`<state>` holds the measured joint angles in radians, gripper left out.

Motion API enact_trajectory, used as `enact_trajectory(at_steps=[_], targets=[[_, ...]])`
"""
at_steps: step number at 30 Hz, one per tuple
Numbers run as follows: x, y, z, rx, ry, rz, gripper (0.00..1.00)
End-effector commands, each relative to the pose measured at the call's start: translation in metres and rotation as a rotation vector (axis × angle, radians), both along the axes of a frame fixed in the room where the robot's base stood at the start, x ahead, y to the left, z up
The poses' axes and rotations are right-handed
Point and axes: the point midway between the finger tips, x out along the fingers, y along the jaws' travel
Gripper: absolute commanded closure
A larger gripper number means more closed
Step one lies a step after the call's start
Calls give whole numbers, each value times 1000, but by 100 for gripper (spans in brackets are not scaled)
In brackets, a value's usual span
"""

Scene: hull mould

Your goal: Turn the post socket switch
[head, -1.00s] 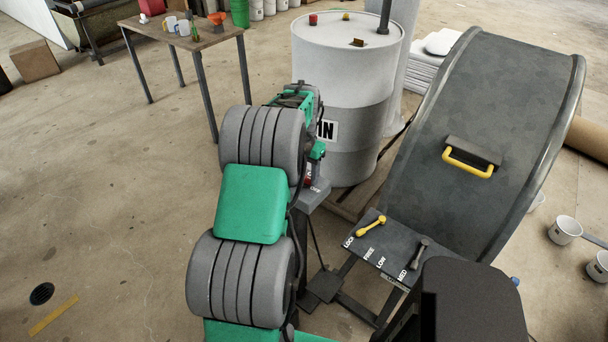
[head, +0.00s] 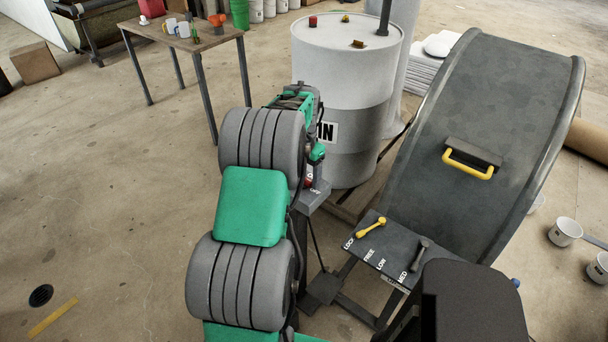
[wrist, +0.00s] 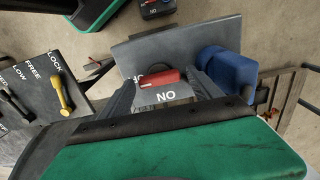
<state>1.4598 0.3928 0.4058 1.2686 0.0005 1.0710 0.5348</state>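The post socket switch (wrist: 158,78) is a red bar-shaped knob on a grey panel in the wrist view. An inverted ON label is below it, and a partly hidden label starting OF is at its left. A blue socket (wrist: 228,72) is on the right of the panel. My gripper (wrist: 163,88) is open, its two dark fingers on either side of the red knob; I cannot tell whether they touch it. In the head view, the grey post (head: 312,196) stands beneath my gripper (head: 314,168), with a bit of red showing; my arm hides much of it.
A lever panel (head: 388,243) with a yellow and a dark lever stands right of the post, before the big grey curved mould (head: 460,130). A white drum (head: 345,100) is behind the post. Open floor lies at left.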

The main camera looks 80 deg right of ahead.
Motion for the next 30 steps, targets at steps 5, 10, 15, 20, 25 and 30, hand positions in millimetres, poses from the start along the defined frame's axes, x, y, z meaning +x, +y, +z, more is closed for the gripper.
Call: enact_trajectory(at_steps=[5, 10, 15, 20, 25, 30], targets=[[0, 1, -1, 2, 0, 1, 22], [0, 0, 4, 1, 0, 1, 22], [0, -1, 34, -2, 0, 1, 22], [0, -1, 64, -1, 0, 1, 22], [0, 0, 77, 2, 0, 1, 22], [0, 0, 78, 2, 0, 1, 22]])
